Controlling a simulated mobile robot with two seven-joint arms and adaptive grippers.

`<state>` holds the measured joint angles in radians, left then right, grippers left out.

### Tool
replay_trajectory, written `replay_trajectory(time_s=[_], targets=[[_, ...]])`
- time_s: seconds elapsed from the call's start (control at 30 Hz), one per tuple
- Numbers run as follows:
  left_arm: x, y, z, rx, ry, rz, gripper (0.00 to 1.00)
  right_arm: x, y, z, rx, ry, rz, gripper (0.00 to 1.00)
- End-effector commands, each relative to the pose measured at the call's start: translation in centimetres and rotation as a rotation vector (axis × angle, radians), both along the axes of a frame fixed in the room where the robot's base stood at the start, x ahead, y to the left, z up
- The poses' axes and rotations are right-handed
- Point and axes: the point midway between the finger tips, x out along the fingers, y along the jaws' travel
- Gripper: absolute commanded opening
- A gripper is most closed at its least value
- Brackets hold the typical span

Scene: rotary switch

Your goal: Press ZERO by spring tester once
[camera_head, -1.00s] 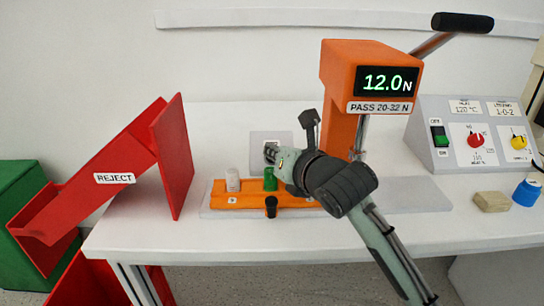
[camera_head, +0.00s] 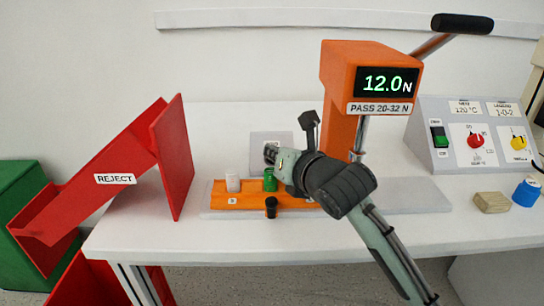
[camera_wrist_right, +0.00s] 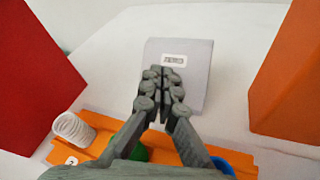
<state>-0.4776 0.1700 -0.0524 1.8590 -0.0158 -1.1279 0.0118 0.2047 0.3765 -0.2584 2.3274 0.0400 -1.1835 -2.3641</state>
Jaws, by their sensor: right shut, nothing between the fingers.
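The ZERO box (camera_head: 262,140) is a small light grey block behind the orange strip, beside the spring tester (camera_head: 343,70). It also shows in the right wrist view (camera_wrist_right: 198,72), with its ZERO label facing up. The tester is orange and its display reads 12.0 N. My right gripper (camera_head: 271,152) is shut and empty, with its fingertips in front of the box. In the right wrist view the fingertips (camera_wrist_right: 162,74) overlap the box just below the label. Any button there is hidden behind the fingers. I cannot tell whether they touch it. My left gripper is not in view.
An orange strip (camera_head: 214,200) with a white spring (camera_head: 233,183) and a green piece (camera_head: 270,180) lies just in front of the box. A red reject chute (camera_head: 172,160) stands left. A control box (camera_head: 455,110) and a tan block (camera_head: 491,202) are right.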

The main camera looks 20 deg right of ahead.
Motion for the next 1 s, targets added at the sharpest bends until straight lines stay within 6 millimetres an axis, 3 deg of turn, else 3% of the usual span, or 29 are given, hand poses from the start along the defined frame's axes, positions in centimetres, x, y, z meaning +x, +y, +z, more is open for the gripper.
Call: replay_trajectory(time_s=[1.0], targets=[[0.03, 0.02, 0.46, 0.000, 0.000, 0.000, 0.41, 0.71, -0.21, -0.95, 0.000, 0.002, 0.000, 0.00]])
